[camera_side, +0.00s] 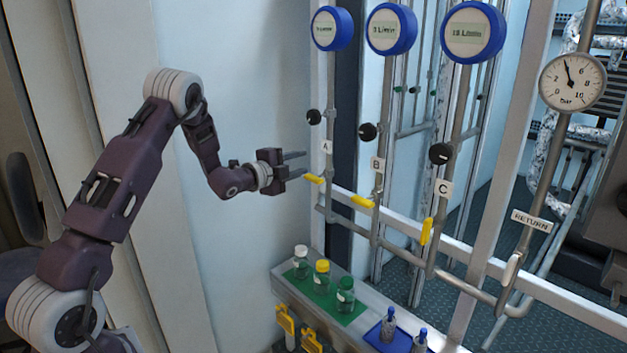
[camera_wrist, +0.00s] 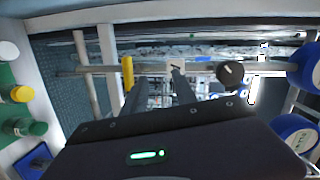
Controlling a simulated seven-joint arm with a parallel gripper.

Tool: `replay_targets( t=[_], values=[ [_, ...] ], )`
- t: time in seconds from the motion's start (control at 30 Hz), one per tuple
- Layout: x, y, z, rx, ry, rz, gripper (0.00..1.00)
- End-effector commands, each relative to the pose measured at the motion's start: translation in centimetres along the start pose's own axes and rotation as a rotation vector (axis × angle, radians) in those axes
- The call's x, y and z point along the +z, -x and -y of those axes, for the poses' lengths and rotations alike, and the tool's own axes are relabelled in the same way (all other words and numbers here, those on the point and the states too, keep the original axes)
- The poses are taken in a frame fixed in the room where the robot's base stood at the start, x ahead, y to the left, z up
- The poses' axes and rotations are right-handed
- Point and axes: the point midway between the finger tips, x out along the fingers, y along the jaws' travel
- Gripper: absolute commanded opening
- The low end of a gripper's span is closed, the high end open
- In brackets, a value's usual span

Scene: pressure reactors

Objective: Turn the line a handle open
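The line A handle (camera_side: 314,179) is a short yellow lever set crosswise to its upright pipe, below the white A label (camera_side: 327,148). My gripper (camera_side: 306,162) is left of this pipe, fingers pointing at it. The fingers are apart with nothing between them. The lower fingertip appears close to the handle's left end; contact cannot be told. In the wrist view, my gripper (camera_wrist: 157,84) shows two spread dark fingers, and a yellow handle (camera_wrist: 127,73), apparently line A's, stands beside the left finger. The label (camera_wrist: 182,66) is near the right finger.
The line B handle (camera_side: 362,201) is crosswise too; the line C handle (camera_side: 427,231) lies along its pipe. Black knobs (camera_side: 313,117) and blue flow meters (camera_side: 331,28) are above. A bench (camera_side: 378,303) with capped bottles stands below. A pressure gauge (camera_side: 572,82) is at right.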

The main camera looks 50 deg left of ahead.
Motion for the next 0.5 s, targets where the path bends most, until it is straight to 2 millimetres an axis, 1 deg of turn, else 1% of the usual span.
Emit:
replay_targets(
  t=[0.03, 0.1, 0.2, 0.27, 0.33, 0.5],
  values=[
    [1.1, -0.3, -2.5, -0.020, -0.058, -0.042, 0.34],
    [1.6, -0.2, -4.7, -0.058, -0.125, -0.100, 0.34],
    [1.9, 0.1, -6.4, -0.095, -0.173, -0.148, 0.34],
    [1.8, -0.1, -6.6, -0.105, -0.186, -0.160, 0.34],
    [1.6, -1.0, -6.5, -0.109, -0.189, -0.164, 0.34],
    [0.9, -4.3, -6.2, -0.109, -0.187, -0.163, 0.34]
  ],
)
